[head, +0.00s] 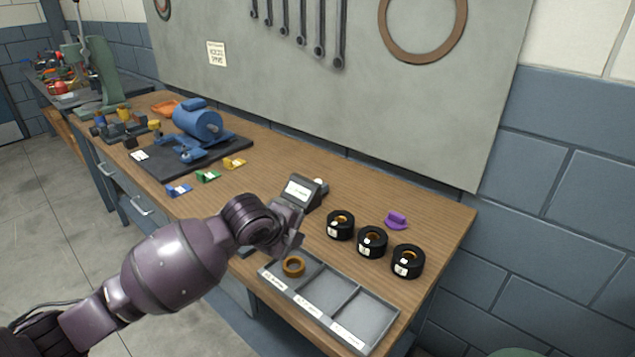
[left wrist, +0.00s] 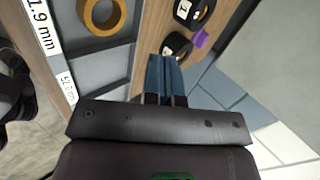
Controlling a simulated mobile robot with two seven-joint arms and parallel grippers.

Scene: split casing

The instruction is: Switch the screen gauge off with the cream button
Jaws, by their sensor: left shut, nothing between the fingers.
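The screen gauge (head: 302,193) is a dark box with a tilted face and a pale lit display; its text is too small to read. The cream button (head: 320,183) shows as a small pale knob at its upper right. My left gripper (head: 297,241) is in front of the gauge, near the tray's back left, and covers the gauge's lower front. In the left wrist view its two fingers (left wrist: 165,75) are together with nothing between them. The gauge is not visible in that view. My right gripper is not in view.
A grey compartment tray (head: 318,316) holds a brown ring (head: 293,266) in its left compartment. Several black rings (head: 372,241) and a purple piece (head: 396,220) lie to the gauge's right. A blue motor-like casing (head: 198,122) stands on a dark mat further left.

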